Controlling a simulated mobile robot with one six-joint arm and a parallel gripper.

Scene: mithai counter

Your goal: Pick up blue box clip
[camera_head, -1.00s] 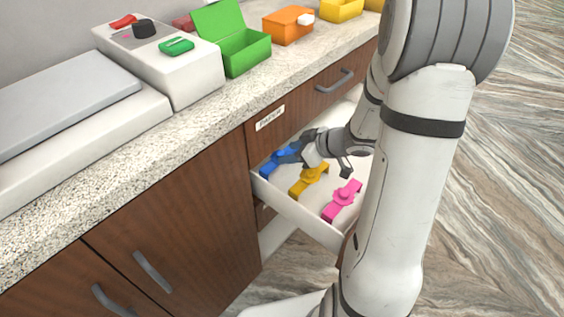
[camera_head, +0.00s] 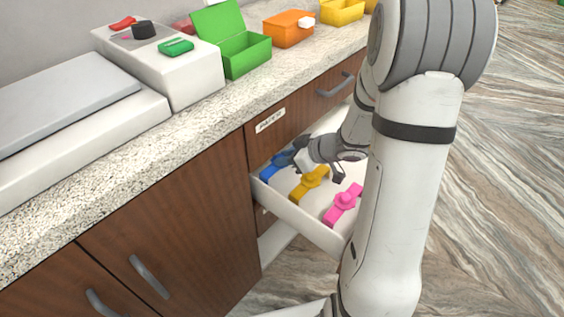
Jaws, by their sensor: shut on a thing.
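The blue box clip (camera_head: 271,169) is at the left end of the open drawer, partly hidden by my gripper. My gripper (camera_head: 290,158) reaches into the drawer from the right and is shut on the blue clip. I cannot tell whether the clip touches the drawer floor. A yellow clip (camera_head: 308,184) and a pink clip (camera_head: 343,204) lie in the drawer to its right, below my gripper in the picture.
The white drawer (camera_head: 305,226) stands open below the stone counter (camera_head: 110,150). On the counter are a green open box (camera_head: 245,55), an orange box (camera_head: 290,28), a yellow box (camera_head: 341,11) and a white machine (camera_head: 190,75). My arm covers the drawer's right side.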

